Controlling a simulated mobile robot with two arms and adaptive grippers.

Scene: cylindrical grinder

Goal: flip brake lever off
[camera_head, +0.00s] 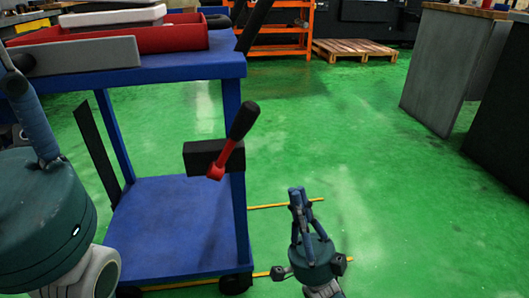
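The brake lever (233,138) has a red shaft and a black grip. It tilts up and to the right from a black block (202,157) on the front right leg of the blue cart (238,210). My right gripper (298,191) points upward, below and to the right of the lever and apart from it. Its fingers are close together with nothing seen between them. My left gripper (14,75) is at the left edge beside the cart top, partly cut off by the frame. Its finger opening cannot be made out.
The cart top carries a red tray (130,40) and a grey flat piece (85,56). Yellow lines (290,204) mark the green floor. A grey cabinet (445,75) stands at the right, and a wooden pallet (352,49) lies at the back. The floor between is clear.

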